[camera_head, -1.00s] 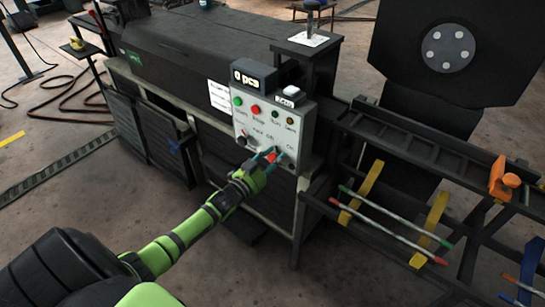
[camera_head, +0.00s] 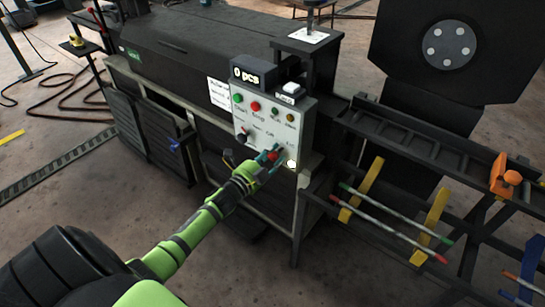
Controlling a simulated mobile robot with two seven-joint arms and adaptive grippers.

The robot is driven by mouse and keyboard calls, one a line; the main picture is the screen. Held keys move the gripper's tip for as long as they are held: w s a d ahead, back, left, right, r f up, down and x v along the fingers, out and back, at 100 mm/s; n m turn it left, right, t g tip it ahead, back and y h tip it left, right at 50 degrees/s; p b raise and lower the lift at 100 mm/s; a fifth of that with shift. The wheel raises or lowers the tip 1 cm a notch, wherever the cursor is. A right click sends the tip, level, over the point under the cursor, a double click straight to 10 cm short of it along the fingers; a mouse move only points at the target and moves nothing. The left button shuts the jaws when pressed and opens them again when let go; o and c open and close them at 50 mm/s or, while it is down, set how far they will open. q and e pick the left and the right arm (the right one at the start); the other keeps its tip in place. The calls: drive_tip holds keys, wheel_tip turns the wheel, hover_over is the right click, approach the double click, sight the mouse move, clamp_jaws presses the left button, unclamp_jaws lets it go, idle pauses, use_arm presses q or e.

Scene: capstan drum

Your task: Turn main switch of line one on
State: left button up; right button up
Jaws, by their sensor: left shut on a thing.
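A grey control panel (camera_head: 262,128) stands on the front of the dark machine, with a "0 pcs" display on top. It carries green, red and amber buttons in its upper row and a black knob (camera_head: 242,137) at its lower left. A red switch (camera_head: 273,155) sits at its lower right. My left gripper (camera_head: 270,157) reaches it from the lower left, with its teal fingertips shut around the red switch. The fingers partly hide the switch, so its exact position is hard to read. A bright white lamp (camera_head: 292,163) shows just right of the fingers. My right gripper is not seen.
The dark machine body (camera_head: 190,60) runs behind the panel. To the right, a rack (camera_head: 400,230) holds rods with red and green ends, yellow strips and an orange clamp (camera_head: 504,178). The floor at the lower left is free apart from my arm.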

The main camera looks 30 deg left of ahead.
use_arm(q)
drive_tip(key=shift+m, duration=0.6)
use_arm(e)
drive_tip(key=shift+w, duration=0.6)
use_arm(q)
drive_tip(key=shift+m, duration=0.3)
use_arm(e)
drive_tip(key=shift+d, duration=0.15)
use_arm(q)
drive_tip(key=o, duration=1.2)
drive_tip(key=shift+c, duration=0.2)
drive_tip(key=s, duration=1.2)
drive_tip(key=shift+a, duration=0.45)
drive_tip(key=shift+w, duration=0.1)
